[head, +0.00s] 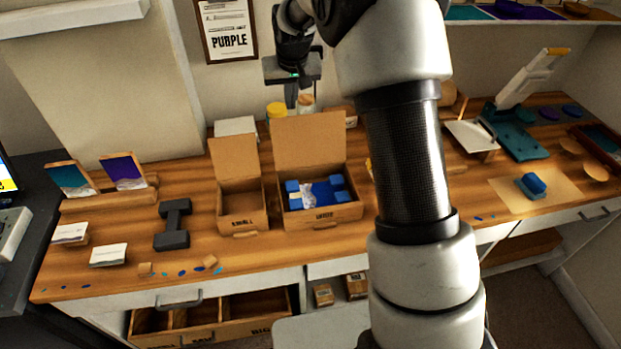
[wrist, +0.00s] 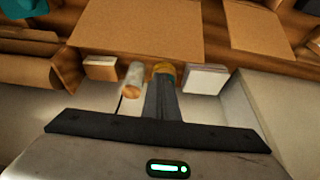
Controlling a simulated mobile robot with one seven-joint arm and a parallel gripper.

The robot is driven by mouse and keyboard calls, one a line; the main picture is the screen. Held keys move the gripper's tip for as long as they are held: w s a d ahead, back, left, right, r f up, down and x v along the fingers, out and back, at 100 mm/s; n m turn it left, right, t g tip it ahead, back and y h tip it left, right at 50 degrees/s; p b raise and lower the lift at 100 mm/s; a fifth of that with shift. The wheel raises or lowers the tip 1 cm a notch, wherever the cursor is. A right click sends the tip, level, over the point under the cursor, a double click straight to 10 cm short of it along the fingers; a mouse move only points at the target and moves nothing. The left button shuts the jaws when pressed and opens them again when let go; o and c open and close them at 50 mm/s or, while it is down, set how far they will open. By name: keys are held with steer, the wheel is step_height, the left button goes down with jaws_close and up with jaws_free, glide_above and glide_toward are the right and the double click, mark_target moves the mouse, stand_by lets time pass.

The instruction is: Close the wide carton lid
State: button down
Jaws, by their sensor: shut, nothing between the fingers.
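The wide carton (head: 322,214) stands on the workbench with blue pieces and a clear crumpled item inside. Its brown lid (head: 308,143) stands upright at the carton's back edge, so the carton is open. In the wrist view the lid (wrist: 137,28) is the large brown panel at the top. My gripper (head: 291,104) points down near the wall, beyond and above the lid's top edge, apparently apart from it. Its fingers (wrist: 163,82) are together and empty in the wrist view.
The small carton (head: 242,210), also with its lid up, stands just left of the wide one. A yellow-topped jar (head: 276,110), a wood-topped jar (head: 306,103) and a white box (head: 235,127) stand behind the cartons. A dark dumbbell-shaped object (head: 174,224) lies farther left.

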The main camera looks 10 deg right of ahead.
mark_target(292, 121)
steer(key=shift+f, duration=0.1)
steer(key=shift+f+b, duration=2.2)
steer(key=shift+f, duration=1)
steer(key=shift+s+b, duration=1.6)
steer(key=shift+s, duration=2.65)
steer(key=shift+r, duration=0.1)
step_height(292, 121, up, 9)
steer(key=p, duration=0.6)
